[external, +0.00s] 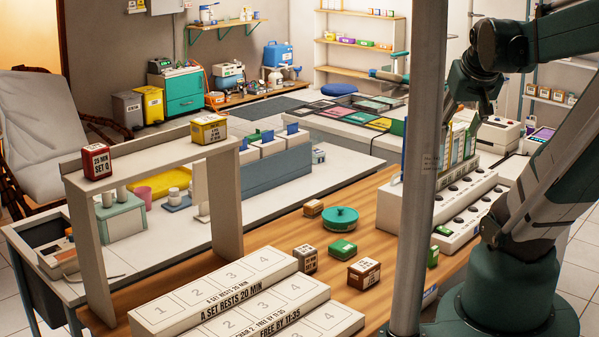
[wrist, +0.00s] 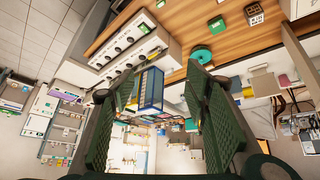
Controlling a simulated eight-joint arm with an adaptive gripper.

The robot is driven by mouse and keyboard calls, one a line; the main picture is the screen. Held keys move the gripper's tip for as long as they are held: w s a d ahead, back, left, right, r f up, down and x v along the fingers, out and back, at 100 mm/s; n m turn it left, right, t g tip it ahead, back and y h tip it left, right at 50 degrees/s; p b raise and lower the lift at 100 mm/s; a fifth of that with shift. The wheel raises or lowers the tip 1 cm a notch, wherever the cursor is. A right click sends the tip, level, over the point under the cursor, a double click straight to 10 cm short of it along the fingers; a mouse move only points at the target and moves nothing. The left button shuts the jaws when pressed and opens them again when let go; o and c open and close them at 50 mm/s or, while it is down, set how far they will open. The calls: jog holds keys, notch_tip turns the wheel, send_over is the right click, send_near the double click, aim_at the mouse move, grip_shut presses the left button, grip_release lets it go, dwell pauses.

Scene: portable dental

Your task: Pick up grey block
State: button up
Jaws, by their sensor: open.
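The grey block (external: 305,257), a small cube with printed labels, sits on the wooden table behind the white numbered steps. It appears near the top edge of the wrist view, right of centre (wrist: 255,18). My gripper (external: 462,103) is high above the right side of the table, well away from the grey block. In the wrist view its two dark green fingers (wrist: 165,85) are spread apart with nothing held between them.
Near the grey block are a green block (external: 342,249), a brown block (external: 364,273), a small brown block (external: 313,208) and a round teal container (external: 340,219). A white rack with holes (external: 462,215) stands right. A grey pole (external: 419,170) rises in front. A white shelf (external: 150,150) stands left.

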jog(key=w+a+f+n+g+b, duration=0.2)
jog(key=w+a+f+n+b, duration=0.1)
jog(key=w+a+f+n, duration=0.4)
jog(key=n+g+h+b, duration=0.3)
jog(key=n+b, duration=0.5)
jog(key=n, duration=1)
send_near(302, 250)
jog(key=shift+t+h, duration=0.3)
jog(key=shift+t, duration=0.2)
jog(key=f, duration=0.5)
jog(key=shift+d, duration=0.35)
jog(key=shift+x, duration=1.3)
jog(key=shift+w+d, duration=0.1)
jog(key=shift+b+x, duration=0.65)
jog(key=shift+x, duration=1.9)
